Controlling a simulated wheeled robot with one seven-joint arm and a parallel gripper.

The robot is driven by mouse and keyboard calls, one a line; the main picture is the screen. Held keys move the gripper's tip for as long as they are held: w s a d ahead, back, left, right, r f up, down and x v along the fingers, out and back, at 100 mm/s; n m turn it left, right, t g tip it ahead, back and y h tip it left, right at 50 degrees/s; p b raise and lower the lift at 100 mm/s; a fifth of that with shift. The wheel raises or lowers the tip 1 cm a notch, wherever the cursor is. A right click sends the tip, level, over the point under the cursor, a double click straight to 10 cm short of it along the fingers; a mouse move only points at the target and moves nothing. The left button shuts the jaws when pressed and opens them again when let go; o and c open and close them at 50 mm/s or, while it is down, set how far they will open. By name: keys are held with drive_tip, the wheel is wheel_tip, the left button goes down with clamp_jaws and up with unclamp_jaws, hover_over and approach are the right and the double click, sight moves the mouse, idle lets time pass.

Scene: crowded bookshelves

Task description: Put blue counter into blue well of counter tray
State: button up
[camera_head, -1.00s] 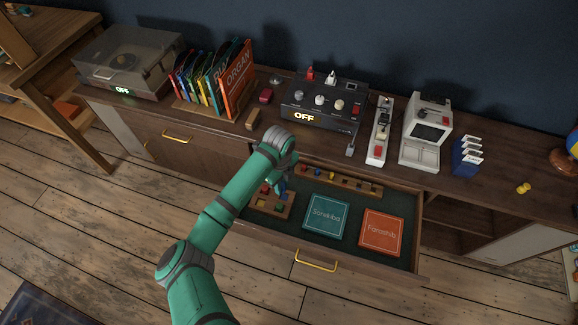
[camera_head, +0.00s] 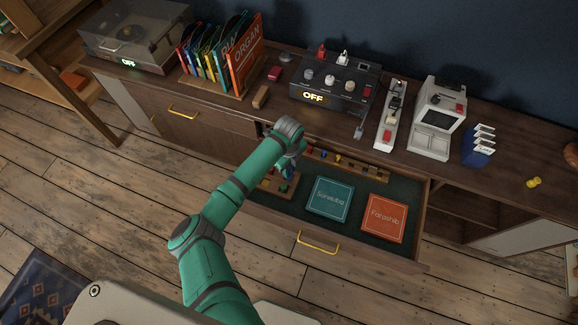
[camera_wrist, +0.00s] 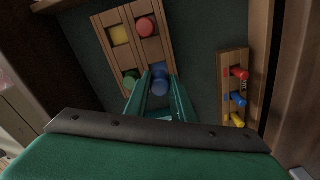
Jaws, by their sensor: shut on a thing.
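In the wrist view the wooden counter tray (camera_wrist: 133,48) lies on the drawer's dark green floor. A red counter (camera_wrist: 146,26) is at its upper right, a yellow square (camera_wrist: 119,35) at upper left, and a green counter (camera_wrist: 131,78) at lower left. My gripper (camera_wrist: 160,88) is shut on the blue counter (camera_wrist: 160,72), at the tray's lower right corner. The blue well is hidden beneath; I cannot tell whether the counter touches the tray. In the head view my gripper (camera_head: 288,172) reaches into the open drawer, and my arm hides part of the tray (camera_head: 268,184).
A peg rack (camera_wrist: 232,90) with red, blue and yellow pegs lies right of the tray, by the drawer wall. A teal box (camera_head: 329,199) and an orange box (camera_head: 384,217) lie in the drawer. The cabinet top above holds a control box (camera_head: 330,85) and other devices.

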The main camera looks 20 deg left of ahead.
drive_tip(key=shift+f, duration=1.7)
drive_tip(key=shift+s+f, duration=0.15)
drive_tip(key=shift+f, duration=0.15)
drive_tip(key=o, duration=1.1)
drive_tip(key=shift+r, duration=0.45)
drive_tip(key=r, duration=1)
drive_tip(key=shift+d+r, duration=0.2)
drive_tip(key=shift+r, duration=0.1)
